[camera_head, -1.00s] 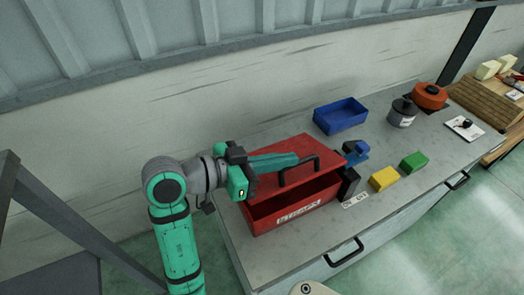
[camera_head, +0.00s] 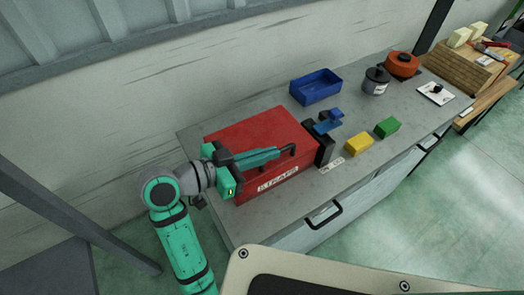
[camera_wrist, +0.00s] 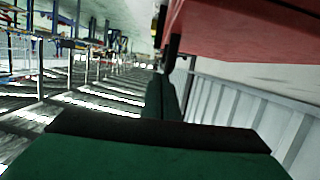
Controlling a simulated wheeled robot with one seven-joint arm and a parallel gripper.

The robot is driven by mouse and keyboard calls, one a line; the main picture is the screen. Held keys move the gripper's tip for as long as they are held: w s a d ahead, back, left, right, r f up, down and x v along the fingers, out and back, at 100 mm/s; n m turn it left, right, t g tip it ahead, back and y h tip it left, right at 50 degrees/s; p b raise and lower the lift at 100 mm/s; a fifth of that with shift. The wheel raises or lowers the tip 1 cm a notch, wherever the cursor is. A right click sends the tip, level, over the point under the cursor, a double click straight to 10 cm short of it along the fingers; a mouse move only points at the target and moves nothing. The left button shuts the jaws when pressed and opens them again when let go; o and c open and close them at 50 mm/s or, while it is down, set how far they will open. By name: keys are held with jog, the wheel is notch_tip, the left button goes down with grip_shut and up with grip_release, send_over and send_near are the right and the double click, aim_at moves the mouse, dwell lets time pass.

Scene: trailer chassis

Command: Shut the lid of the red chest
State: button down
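The red chest (camera_head: 250,131) stands on the grey workbench with a white label on its front. Its lid (camera_head: 262,128) is down over the box, and no dark opening shows. Whether it is fully seated I cannot tell. A black handle (camera_head: 288,150) is on the lid's front edge. My gripper (camera_head: 279,153) lies along the front of the lid, its fingers together and their tips at the handle. No gap shows between the fingers. Whether they touch the handle is unclear. The wrist view shows a red chest surface (camera_wrist: 255,30) above the fingers (camera_wrist: 163,97).
A blue bin (camera_head: 316,87), a grey pot (camera_head: 376,82) and an orange pot (camera_head: 402,64) stand behind and right. A blue-and-black tool (camera_head: 326,123) is close to the chest's right end. Yellow (camera_head: 359,144) and green (camera_head: 387,127) blocks lie farther right.

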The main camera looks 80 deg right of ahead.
jog(key=shift+f, duration=0.25)
jog(key=w+a+r, duration=0.6)
jog(key=a+r, duration=0.1)
jog(key=shift+a, duration=0.3)
jog(key=shift+f, duration=0.1)
dwell(0.3)
